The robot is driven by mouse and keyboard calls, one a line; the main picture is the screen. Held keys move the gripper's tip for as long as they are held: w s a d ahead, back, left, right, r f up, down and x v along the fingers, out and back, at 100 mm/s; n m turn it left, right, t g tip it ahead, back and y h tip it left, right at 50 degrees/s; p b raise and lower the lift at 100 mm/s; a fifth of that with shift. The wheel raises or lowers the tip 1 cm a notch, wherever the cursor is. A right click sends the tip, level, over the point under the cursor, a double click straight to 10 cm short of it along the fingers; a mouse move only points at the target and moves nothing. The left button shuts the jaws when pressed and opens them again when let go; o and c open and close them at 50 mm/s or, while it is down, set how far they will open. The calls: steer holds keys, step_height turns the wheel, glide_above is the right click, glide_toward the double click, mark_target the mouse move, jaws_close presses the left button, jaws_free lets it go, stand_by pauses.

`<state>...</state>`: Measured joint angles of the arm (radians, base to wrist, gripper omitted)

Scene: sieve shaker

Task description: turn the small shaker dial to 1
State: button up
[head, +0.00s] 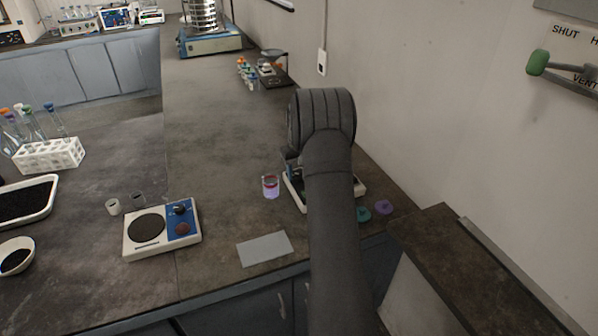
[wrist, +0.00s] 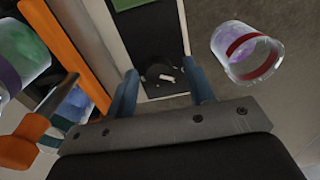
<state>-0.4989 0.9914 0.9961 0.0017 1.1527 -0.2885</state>
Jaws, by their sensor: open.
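In the wrist view, a small dark dial (wrist: 158,73) with a white mark sits on the black panel of a white-edged device (wrist: 181,18), seemingly the small shaker. My gripper (wrist: 162,72) is open, its two blue fingers on either side of the dial as seen from the wrist. I cannot tell whether they touch it, and the dial's numbers are not readable. In the head view, my arm covers most of the device, with its white edge (head: 293,195) showing; the dial and fingers are hidden there.
A clear cup with a red band (wrist: 245,50) stands close beside the device; it also shows in the head view (head: 270,187). An orange frame (wrist: 62,45) and tubes are close on the wrist view's left. A hotplate-like unit (head: 135,248) and grey sheet (head: 265,249) lie left.

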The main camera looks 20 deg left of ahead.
steer(key=c, duration=1)
steer(key=shift+m, duration=0.3)
steer(key=m, duration=0.3)
steer(key=shift+m, duration=2.1)
steer(key=o, duration=1)
